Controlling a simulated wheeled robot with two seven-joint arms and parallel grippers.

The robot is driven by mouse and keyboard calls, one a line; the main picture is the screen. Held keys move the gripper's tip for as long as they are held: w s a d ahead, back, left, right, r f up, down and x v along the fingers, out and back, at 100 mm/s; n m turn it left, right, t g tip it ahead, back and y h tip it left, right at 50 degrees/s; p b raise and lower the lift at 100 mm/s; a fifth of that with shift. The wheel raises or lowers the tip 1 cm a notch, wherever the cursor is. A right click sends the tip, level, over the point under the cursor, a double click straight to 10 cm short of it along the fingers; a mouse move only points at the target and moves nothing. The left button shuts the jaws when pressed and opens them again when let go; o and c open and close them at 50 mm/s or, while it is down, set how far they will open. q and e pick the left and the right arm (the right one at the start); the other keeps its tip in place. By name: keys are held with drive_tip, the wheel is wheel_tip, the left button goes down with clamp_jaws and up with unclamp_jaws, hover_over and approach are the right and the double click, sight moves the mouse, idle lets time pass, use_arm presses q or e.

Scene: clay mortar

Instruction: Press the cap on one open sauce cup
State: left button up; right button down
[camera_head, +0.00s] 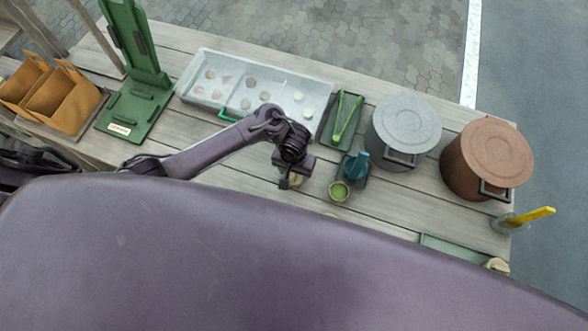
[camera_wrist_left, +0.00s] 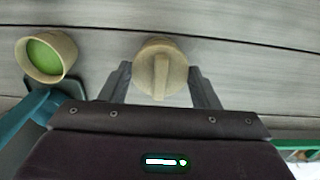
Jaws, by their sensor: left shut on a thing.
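My left gripper (camera_head: 291,182) is low over the wooden counter, with its fingers shut on a tan round cap (camera_wrist_left: 158,52) that has a raised grip bar on top. In the head view the cap (camera_head: 297,181) is mostly hidden by the gripper. An open tan sauce cup (camera_head: 339,200) with green sauce in it stands just right of the gripper. In the left wrist view the cup (camera_wrist_left: 69,54) is at the upper left, upright and apart from the cap. My right gripper is not in view.
A teal vessel (camera_head: 356,165) stands right behind the cup. Green tongs (camera_head: 345,118) on a tray, a grey pot (camera_head: 404,125) and a brown pot (camera_head: 487,155) lie beyond. A white divided tray (camera_head: 203,62) is at the back. A small tan object (camera_head: 497,265) sits far right.

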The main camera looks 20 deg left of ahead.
use_arm(q)
drive_tip(key=o, duration=1)
drive_tip(key=shift+o, duration=0.4)
drive_tip(key=o, duration=0.4)
drive_tip(key=shift+c, duration=0.2)
wheel_tip(320, 180, up, 2)
drive_tip(key=p, duration=0.3)
drive_tip(key=shift+r, duration=2)
